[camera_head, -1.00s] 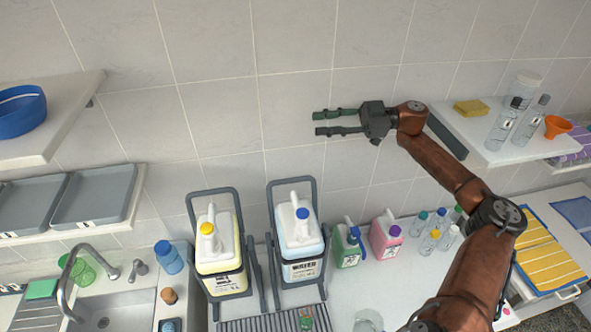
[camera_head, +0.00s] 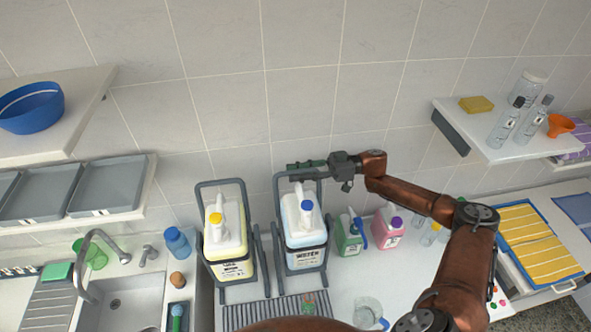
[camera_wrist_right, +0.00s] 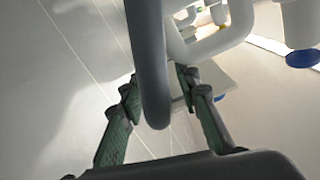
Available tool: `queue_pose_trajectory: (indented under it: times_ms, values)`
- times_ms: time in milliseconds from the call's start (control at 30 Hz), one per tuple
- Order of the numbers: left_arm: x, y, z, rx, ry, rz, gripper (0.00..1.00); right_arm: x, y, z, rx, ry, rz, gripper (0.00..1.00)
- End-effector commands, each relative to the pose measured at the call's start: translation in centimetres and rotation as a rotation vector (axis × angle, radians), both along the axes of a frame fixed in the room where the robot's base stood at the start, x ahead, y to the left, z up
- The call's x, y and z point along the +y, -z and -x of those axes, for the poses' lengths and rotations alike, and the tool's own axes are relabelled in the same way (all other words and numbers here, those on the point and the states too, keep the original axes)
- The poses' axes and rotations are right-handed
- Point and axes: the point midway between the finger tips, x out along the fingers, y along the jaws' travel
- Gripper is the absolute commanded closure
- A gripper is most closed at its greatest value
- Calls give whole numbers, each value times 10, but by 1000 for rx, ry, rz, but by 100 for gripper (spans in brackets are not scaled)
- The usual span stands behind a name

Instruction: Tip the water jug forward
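The water jug (camera_head: 303,238), a white-and-pale-blue canister with a blue cap, stands upright in a grey tilting cradle (camera_head: 326,215) with a raised top bar. My right gripper (camera_head: 291,171) is at that top bar, above and behind the jug. In the wrist view, the open fingers of my right gripper (camera_wrist_right: 158,88) lie either side of the grey bar (camera_wrist_right: 150,60), with gaps visible. The jug's blue cap (camera_wrist_right: 303,58) shows at the right there. My left gripper is not in view; a brown arm link of mine crosses the bottom edge of the head view.
Green (camera_head: 347,236) and pink (camera_head: 387,231) bottles stand to the right, with a glass beaker (camera_head: 368,308) in front. A sink (camera_head: 125,300) is at left. Wall shelves (camera_head: 480,140) flank both sides.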

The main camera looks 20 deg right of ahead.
Motion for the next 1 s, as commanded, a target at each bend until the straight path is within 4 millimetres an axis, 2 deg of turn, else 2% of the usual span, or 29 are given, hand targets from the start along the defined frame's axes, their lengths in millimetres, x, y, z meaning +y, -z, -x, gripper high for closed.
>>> queue_pose_trajectory:
  times_ms: [367,800,1000]
  values:
    - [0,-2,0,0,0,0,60,6,1,-2,-1,1,0,71]
    - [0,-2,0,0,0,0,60,6,0,-2,-1,1,0,100]
    - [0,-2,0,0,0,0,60,6,0,-1,-1,1,0,100]
